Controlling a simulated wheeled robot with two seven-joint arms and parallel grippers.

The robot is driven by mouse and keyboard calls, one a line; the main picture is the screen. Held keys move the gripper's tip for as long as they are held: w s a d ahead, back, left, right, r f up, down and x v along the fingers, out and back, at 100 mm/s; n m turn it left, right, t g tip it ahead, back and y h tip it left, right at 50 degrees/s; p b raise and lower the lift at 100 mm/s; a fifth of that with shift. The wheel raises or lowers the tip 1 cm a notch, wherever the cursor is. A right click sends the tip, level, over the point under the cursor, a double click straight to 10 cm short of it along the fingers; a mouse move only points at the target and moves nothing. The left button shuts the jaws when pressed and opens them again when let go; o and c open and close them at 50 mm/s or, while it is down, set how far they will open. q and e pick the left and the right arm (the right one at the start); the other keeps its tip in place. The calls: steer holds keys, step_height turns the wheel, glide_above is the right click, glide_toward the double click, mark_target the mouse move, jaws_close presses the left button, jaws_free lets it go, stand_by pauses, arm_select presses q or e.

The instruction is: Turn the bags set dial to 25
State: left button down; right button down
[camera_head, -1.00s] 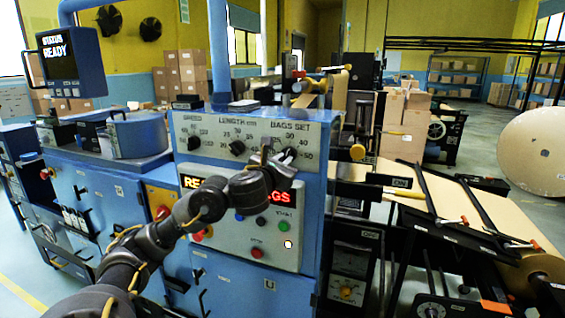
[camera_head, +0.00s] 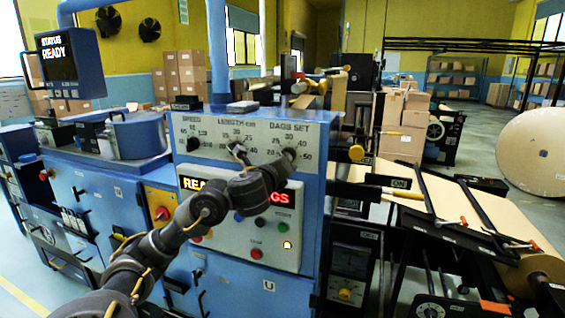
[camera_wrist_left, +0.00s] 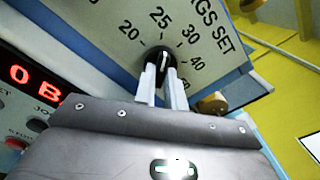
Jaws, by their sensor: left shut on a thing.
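The bags set dial (camera_wrist_left: 164,57) is a black knob with a white mark, on the light scale panel. In the left wrist view its mark points up toward the 25 to 30 side of the scale; the exact reading is hard to tell. My left gripper (camera_wrist_left: 162,83) has its two pale fingers on either side of the knob, shut on it. In the head view the dial (camera_head: 289,154) is at the upper right of the blue machine's panel, and my left wrist partly covers the area below it. My right gripper is not in view.
A red lit display (camera_head: 283,197) and several buttons lie below. A brass-coloured knob (camera_wrist_left: 212,103) sits beside the panel edge in the wrist view.

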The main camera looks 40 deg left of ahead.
arm_select(q)
steer(key=shift+a+r+n, duration=0.1)
steer(key=shift+r+n, duration=0.2)
steer(key=shift+n, duration=0.7)
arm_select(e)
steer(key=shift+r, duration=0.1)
arm_select(q)
steer(key=c, duration=1.5)
jaws_free()
steer(key=shift+f, duration=0.1)
steer(key=shift+o, duration=0.2)
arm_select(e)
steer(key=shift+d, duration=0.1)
arm_select(q)
steer(key=shift+f, duration=0.1)
